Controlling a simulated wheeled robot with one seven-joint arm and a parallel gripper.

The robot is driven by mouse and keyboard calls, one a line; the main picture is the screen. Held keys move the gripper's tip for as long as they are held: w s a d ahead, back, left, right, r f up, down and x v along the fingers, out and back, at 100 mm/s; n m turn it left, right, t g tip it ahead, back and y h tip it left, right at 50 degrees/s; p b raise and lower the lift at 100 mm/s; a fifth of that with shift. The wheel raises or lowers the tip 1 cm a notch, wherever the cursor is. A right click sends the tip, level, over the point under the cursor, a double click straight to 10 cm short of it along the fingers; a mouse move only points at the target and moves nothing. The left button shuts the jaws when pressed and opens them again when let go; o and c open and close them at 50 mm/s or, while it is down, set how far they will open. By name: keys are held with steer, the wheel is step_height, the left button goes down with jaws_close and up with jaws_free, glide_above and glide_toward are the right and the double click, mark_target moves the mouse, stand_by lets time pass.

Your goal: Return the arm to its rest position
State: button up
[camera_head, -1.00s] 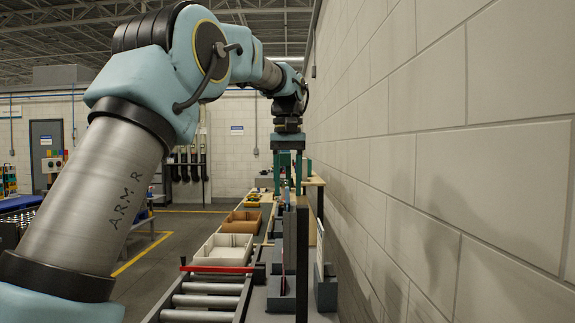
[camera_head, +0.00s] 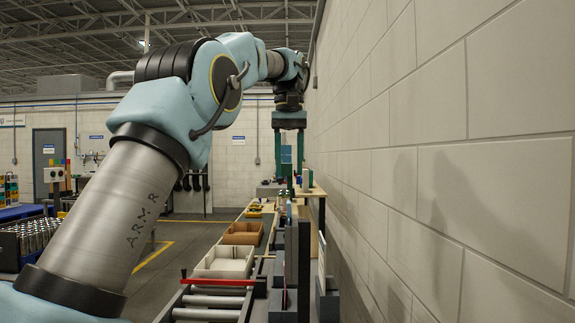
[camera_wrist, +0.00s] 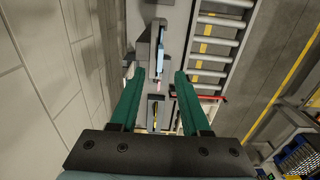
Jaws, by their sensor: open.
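My gripper (camera_head: 288,150) hangs at the end of my arm, pointing down above the bench line beside the right wall. In the wrist view its two green fingers (camera_wrist: 160,82) are spread wide. Nothing is between them; the gap shows the grey bench and its fixtures well below. The gripper touches nothing that I can see. My arm is raised and reaches forward, bent at the elbow.
A block wall (camera_head: 440,180) runs close along the right. Below are a roller conveyor (camera_head: 208,301), a white tray (camera_head: 226,262), a brown tray (camera_head: 243,232) and grey upright fixtures (camera_head: 303,265). A crate of cans (camera_head: 35,238) stands left. The floor between is clear.

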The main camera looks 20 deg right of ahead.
steer(key=w+a+f+n, duration=0.1)
steer(key=w+a+f, duration=0.1)
steer(key=a+f, duration=0.7)
steer(key=w+a+f+n, duration=0.1)
steer(key=w+a+f, duration=0.2)
steer(key=a+f, duration=0.65)
steer(key=s+a+f+n+t, duration=0.1)
steer(key=s+a+f, duration=1.4)
steer(key=a, duration=0.3)
steer(key=shift+s+f+n+t, duration=0.2)
steer(key=shift+s+n+t, duration=0.1)
steer(key=shift+n, duration=0.1)
steer(key=shift+c, duration=0.2)
